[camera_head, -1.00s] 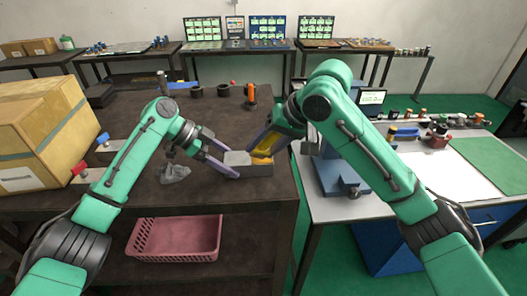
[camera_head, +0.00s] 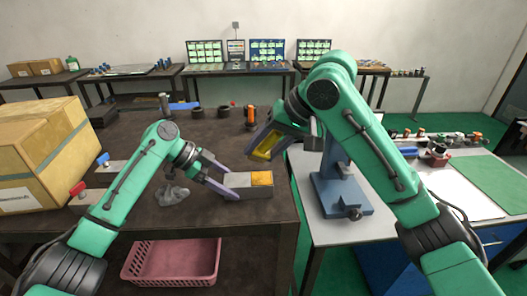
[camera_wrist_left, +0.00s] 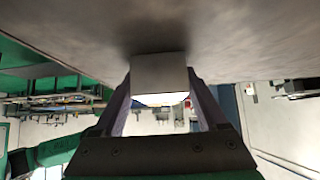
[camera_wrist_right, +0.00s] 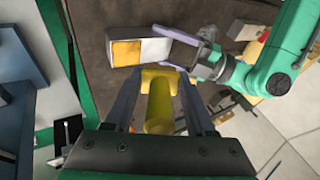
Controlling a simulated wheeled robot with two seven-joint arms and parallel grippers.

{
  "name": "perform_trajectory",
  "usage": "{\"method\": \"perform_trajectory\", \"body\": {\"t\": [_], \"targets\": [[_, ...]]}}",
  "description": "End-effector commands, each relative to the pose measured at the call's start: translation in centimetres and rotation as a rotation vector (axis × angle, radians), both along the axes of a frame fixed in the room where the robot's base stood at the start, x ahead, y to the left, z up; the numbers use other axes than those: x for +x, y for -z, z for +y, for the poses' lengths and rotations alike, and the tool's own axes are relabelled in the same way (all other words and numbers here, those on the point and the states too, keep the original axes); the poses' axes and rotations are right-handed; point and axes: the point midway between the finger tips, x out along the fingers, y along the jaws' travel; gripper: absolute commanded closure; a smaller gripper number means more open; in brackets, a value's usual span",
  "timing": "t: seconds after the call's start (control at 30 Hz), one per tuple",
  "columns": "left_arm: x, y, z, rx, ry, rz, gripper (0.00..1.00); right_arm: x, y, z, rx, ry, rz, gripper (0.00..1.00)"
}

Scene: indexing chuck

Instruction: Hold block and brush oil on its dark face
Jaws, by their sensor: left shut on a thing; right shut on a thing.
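The block (camera_head: 255,190) is a grey box near the front right edge of the dark bench. My left gripper (camera_head: 234,184) is shut on its left end. Its upper face is pale grey on the left and amber on the right; both parts also show in the right wrist view (camera_wrist_right: 155,50). In the left wrist view the block (camera_wrist_left: 158,75) sits between the fingers, close to the bench top. My right gripper (camera_head: 272,143) is shut on the yellow brush (camera_head: 265,147), above and apart from the block. In the right wrist view the brush (camera_wrist_right: 160,105) lies between the fingers, its wide end towards the block.
A grey crumpled lump (camera_head: 172,195) lies left of the block. Dark rings (camera_head: 196,112) and an orange-and-black tool (camera_head: 251,116) stand farther back. Cardboard boxes (camera_head: 45,150) fill the left side. A blue stand (camera_head: 342,190) is on the white table at right.

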Motion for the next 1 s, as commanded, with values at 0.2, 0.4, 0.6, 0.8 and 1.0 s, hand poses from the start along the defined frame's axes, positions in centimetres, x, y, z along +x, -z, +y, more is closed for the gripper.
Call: {"method": "perform_trajectory", "body": {"t": [0.2, 0.4, 0.6, 0.8, 1.0], "targets": [[0.0, 0.1, 0.0, 0.002, 0.001, 0.002, 0.06, 0.0, 0.0, 0.0, 0.000, 0.000, 0.000, 1.00], [0.0, 0.1, 0.0, 0.001, 0.000, 0.001, 0.00, 0.0, 0.0, 0.0, 0.000, 0.000, 0.000, 1.00], [0.1, -1.1, 1.2, 0.001, -0.001, 0.000, 0.00, 0.0, 0.0, 0.0, 0.000, 0.000, -0.001, 1.00], [0.1, -4.9, 5.1, 0.001, -0.004, -0.002, 0.00, 0.0, 0.0, 0.0, 0.000, 0.000, -0.001, 1.00], [0.1, -7.7, 8.0, 0.001, -0.001, 0.002, 0.00, 0.0, 0.0, 0.0, 0.000, 0.000, -0.001, 1.00]]}}
